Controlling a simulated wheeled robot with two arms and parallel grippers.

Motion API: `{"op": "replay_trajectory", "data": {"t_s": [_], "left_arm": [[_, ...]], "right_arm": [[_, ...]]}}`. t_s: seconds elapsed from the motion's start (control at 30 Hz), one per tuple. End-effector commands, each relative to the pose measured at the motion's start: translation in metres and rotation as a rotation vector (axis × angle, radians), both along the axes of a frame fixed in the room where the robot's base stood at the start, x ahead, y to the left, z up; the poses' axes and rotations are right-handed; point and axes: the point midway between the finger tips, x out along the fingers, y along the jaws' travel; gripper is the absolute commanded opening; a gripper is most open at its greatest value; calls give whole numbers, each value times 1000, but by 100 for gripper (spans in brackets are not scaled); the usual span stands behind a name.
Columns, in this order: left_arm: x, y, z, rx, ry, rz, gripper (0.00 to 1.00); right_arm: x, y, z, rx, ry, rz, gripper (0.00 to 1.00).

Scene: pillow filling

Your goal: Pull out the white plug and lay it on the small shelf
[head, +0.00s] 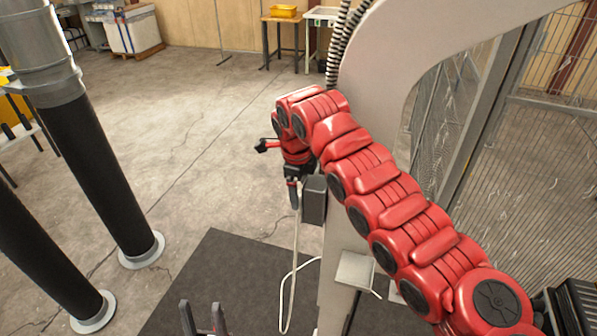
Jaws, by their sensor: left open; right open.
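The white plug cannot be made out; the area beside the grey box (314,200) is partly covered by my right gripper. A pale cable (294,250) hangs down from just below that gripper and loops near the floor mat. My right gripper (294,195) is open, pointing down close to the left side of the grey box; I cannot tell if it touches anything. The small shelf (355,268) is a pale plate on the machine's side, below and right of the box, and looks empty. My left gripper (203,318) is open and empty at the bottom edge, over the mat.
The large grey machine frame (400,45) rises behind my red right arm. Two black columns (100,175) stand at the left. A dark mat (235,270) covers the floor in front. A mesh fence (530,150) closes the right side. The concrete floor in the middle is clear.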

Motion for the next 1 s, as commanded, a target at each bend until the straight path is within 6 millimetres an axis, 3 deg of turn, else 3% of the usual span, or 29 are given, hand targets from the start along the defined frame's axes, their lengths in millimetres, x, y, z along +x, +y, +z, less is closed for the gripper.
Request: {"op": "replay_trajectory", "data": {"t_s": [0.2,0.5,1.0], "left_arm": [[0,0,9,0,0,0,50],[0,0,8,0,0,0,50],[0,0,8,0,0,0,50]], "right_arm": [[3,0,-17,0,-1,1,87],[3,0,-20,1,-3,1,87],[3,0,-20,1,-3,1,0]]}}
